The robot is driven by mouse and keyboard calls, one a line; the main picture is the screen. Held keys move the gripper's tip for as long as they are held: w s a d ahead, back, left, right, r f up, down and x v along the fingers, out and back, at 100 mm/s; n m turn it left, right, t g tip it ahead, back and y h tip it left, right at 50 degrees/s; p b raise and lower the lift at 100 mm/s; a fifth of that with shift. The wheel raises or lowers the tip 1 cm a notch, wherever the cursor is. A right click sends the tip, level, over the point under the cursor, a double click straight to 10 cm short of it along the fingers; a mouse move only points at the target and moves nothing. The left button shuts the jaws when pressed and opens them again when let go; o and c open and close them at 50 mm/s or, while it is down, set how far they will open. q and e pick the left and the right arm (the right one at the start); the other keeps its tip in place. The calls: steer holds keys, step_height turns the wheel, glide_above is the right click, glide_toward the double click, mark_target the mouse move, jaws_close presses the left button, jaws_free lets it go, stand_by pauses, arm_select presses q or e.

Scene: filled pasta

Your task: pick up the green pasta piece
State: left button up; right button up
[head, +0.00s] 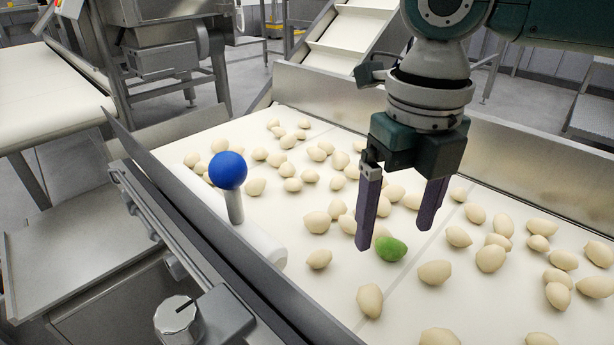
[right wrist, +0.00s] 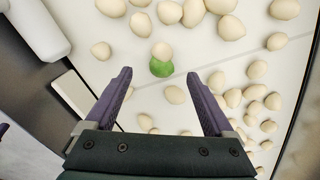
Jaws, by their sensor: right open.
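The green pasta piece (head: 391,249) lies on the white belt among cream pieces. In the right wrist view the green piece (right wrist: 160,69) shows between and slightly beyond the fingertips, with a cream piece (right wrist: 162,50) partly covering it. My right gripper (head: 395,238) is open and empty, its purple fingers pointing down over the belt near the green piece. In the right wrist view the gripper (right wrist: 159,75) has its two fingers spread wide. I cannot tell the exact height of the fingertips above the belt. My left gripper is not in view.
Several cream pasta pieces (head: 434,272) are scattered around the green one on the belt (head: 330,285). Metal side walls (head: 540,175) border the belt. A blue ball knob (head: 228,170) on a grey stem stands at the left edge, beside a white roller-like part (head: 262,247).

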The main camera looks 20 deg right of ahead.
mark_target(390, 248)
step_height(390, 248, down, 3)
steer(key=shift+d+r+b, duration=0.1)
steer(key=shift+b, duration=0.25)
steer(key=shift+w, duration=0.1)
steer(key=shift+c, duration=0.3)
steer(key=c, duration=1.3)
